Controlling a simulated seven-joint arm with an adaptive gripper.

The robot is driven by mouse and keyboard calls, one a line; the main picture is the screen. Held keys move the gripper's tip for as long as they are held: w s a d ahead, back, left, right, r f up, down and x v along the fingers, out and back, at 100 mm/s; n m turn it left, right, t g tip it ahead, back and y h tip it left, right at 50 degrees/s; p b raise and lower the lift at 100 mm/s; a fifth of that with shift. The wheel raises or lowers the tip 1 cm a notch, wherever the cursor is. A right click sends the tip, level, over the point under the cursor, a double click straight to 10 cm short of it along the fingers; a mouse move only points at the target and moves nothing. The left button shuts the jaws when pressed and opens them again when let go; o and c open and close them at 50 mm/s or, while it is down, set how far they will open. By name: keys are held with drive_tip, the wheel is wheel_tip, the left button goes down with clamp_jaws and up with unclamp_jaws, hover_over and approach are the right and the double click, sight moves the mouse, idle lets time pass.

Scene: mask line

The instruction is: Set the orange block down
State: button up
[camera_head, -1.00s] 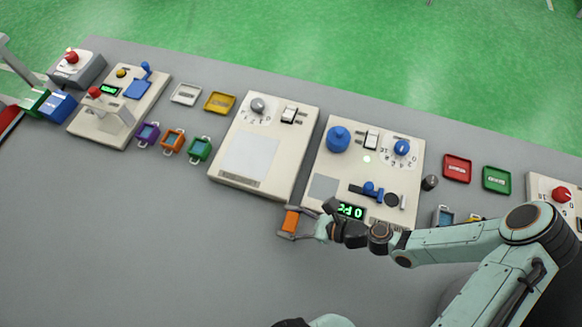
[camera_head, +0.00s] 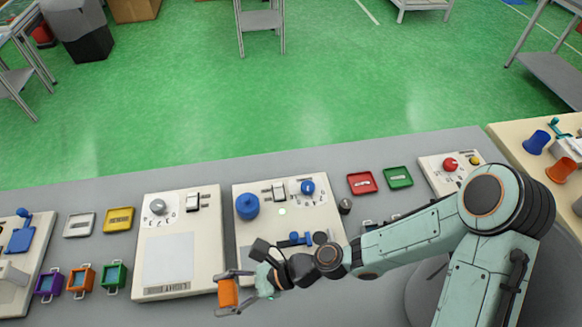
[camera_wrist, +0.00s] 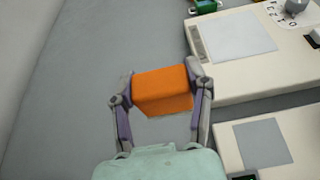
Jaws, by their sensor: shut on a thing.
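The orange block (camera_head: 228,292) is held between the two fingers of my gripper (camera_head: 232,291). In the wrist view the orange block (camera_wrist: 163,90) fills the space between the fingertips of my gripper (camera_wrist: 162,88), with a finger on each side. In the head view the block is over the grey table (camera_head: 185,312), in front of the gap between two cream panels. I cannot tell whether its underside touches the table.
A cream panel with a grey square (camera_head: 168,262) lies left of the block. Another cream panel with blue knobs (camera_head: 300,213) lies right, partly behind my arm. Purple (camera_head: 48,284), orange (camera_head: 81,281) and green (camera_head: 114,278) small trays stand left. Bare grey table lies in front.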

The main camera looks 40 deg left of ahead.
sight(226, 290)
wheel_tip(226, 290, up, 17)
drive_tip(key=w+d+m+t+y, duration=0.2)
drive_tip(key=w+m+t, duration=0.3)
drive_tip(key=w, duration=0.7)
drive_tip(key=w+d+m+t+y, duration=0.25)
drive_tip(key=w+m+t, duration=0.2)
drive_tip(key=w, duration=0.75)
drive_tip(key=w+d+m+t+h, duration=0.4)
drive_tip(key=w+d+m+t, duration=0.45)
drive_tip(key=w+d, duration=1.05)
drive_tip(key=w+d+m+t+h, duration=0.2)
drive_tip(key=d+m+t+h, duration=0.55)
drive_tip(key=d, duration=2.55)
wheel_tip(226, 290, down, 28)
drive_tip(key=m+g+h, duration=0.1)
drive_tip(key=g+h, duration=0.1)
drive_tip(key=shift+a+r+m+h, duration=0.1)
drive_tip(key=shift+m+h, duration=0.15)
drive_tip(key=shift+h, duration=0.05)
